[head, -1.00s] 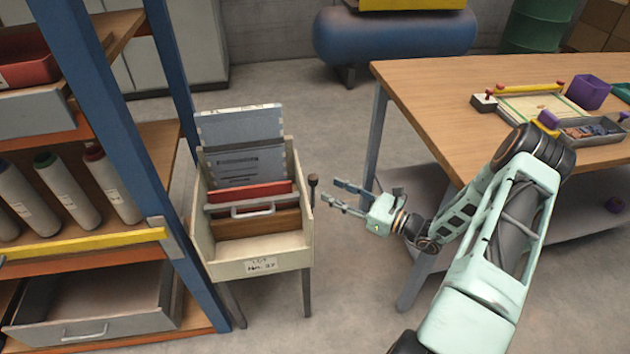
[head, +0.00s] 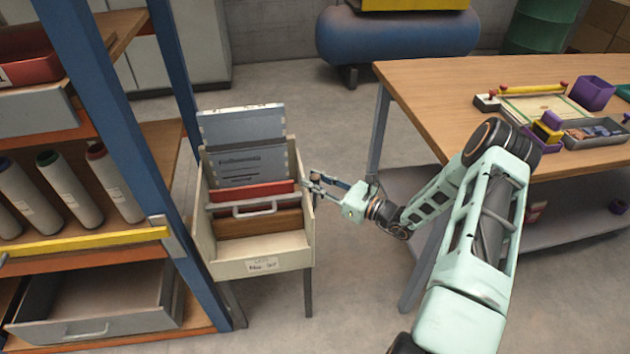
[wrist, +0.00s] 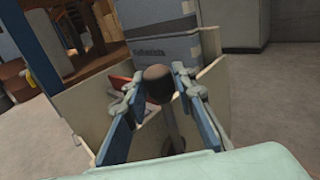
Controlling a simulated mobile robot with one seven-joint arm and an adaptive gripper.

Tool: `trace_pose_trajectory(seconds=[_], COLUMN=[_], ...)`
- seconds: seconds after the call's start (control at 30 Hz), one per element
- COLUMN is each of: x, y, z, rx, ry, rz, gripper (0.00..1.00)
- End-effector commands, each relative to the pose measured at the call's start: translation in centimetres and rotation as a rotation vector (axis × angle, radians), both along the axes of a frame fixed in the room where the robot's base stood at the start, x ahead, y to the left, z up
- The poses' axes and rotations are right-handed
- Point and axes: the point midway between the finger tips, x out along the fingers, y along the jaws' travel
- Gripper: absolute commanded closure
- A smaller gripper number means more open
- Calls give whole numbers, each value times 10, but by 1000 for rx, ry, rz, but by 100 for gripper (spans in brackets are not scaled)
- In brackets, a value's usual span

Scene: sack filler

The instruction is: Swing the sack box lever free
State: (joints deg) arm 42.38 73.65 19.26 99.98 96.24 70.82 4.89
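The sack box (head: 262,266) is a cream open-topped box on legs, with grey, red and brown panels inside and a label on its front. My gripper (head: 318,184) is at the box's right side, at rim height. In the wrist view, the lever (wrist: 158,84) shows as a dark round knob on a thin stem beside the box wall. The knob lies between my two open fingers, with a gap visible on either side. I cannot tell whether either finger touches it. In the head view my fingers largely hide the knob.
A blue-framed shelf (head: 175,120) with rolls and drawers stands close on the left. A wooden table (head: 430,85) with a purple bin (head: 593,92) and trays is on the right. Bare floor lies between box and table. A blue tank (head: 400,35) stands behind.

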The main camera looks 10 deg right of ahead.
Motion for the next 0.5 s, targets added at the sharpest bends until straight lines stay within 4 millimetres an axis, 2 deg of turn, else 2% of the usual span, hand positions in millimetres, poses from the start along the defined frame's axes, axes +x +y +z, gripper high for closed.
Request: trace_pose_trajectory(seconds=[0.03,0.2,0.5], x=[0,0,-1], y=[0,0,0], z=[0,0,-1], rx=[0,0,-1], ry=[0,0,-4], rz=[0,0,0], gripper=[83,100,100])
